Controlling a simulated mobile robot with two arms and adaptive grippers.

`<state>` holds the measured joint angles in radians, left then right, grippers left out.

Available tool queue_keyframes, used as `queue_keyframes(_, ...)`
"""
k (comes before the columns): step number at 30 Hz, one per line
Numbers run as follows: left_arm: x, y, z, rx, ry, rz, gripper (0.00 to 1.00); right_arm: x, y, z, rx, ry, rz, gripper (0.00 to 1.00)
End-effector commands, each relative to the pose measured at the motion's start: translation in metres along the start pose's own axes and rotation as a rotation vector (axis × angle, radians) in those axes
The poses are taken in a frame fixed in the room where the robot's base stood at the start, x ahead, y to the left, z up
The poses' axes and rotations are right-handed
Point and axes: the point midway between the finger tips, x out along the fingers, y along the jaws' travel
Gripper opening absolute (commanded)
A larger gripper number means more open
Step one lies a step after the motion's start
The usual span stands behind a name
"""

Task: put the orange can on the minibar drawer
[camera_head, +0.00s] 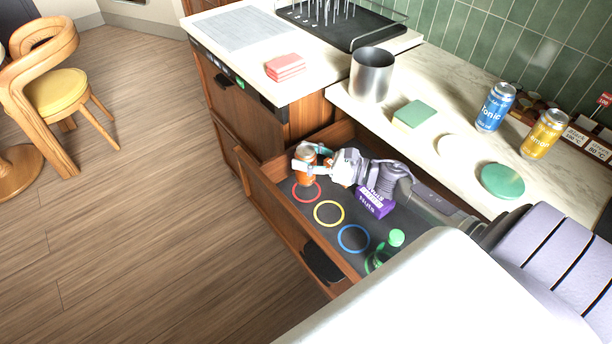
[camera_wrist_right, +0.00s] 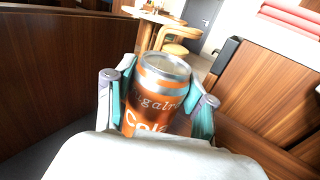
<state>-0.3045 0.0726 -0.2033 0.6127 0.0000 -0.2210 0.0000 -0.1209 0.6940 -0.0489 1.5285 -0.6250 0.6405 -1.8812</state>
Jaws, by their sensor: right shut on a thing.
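The orange can (camera_head: 305,158) is upright at the far left end of the open minibar drawer (camera_head: 262,194), over or at the red ring (camera_head: 307,192). My right gripper (camera_head: 312,162) is shut on the can. In the right wrist view the can (camera_wrist_right: 158,95) stands between the two teal-padded fingers (camera_wrist_right: 160,100). I cannot tell whether its base touches the drawer floor. My left gripper is not in view.
The drawer also holds a yellow ring (camera_head: 328,213), a blue ring (camera_head: 353,238), a purple box (camera_head: 375,203) and a green item (camera_head: 396,237). A blue can (camera_head: 495,107), yellow can (camera_head: 544,134) and metal canister (camera_head: 371,75) stand on the counter.

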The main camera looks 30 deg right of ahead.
Motion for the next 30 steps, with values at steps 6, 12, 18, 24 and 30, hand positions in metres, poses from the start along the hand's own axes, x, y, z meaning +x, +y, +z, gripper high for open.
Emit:
queue_keyframes(6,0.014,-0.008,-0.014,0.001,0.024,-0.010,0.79,0.000,0.000,-0.019,0.000,-0.001,-0.001,0.07)
queue_keyframes(12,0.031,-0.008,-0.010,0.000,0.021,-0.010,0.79,0.000,-0.001,-0.043,0.000,-0.002,-0.001,0.07)
queue_keyframes(18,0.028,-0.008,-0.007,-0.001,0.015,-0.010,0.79,0.000,0.000,-0.041,-0.001,-0.001,-0.001,0.07)
queue_keyframes(24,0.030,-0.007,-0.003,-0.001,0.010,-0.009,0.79,0.000,0.000,-0.043,0.000,0.001,-0.001,0.66)
queue_keyframes(30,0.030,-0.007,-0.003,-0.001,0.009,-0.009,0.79,0.000,0.000,-0.043,0.000,0.000,-0.001,0.79)
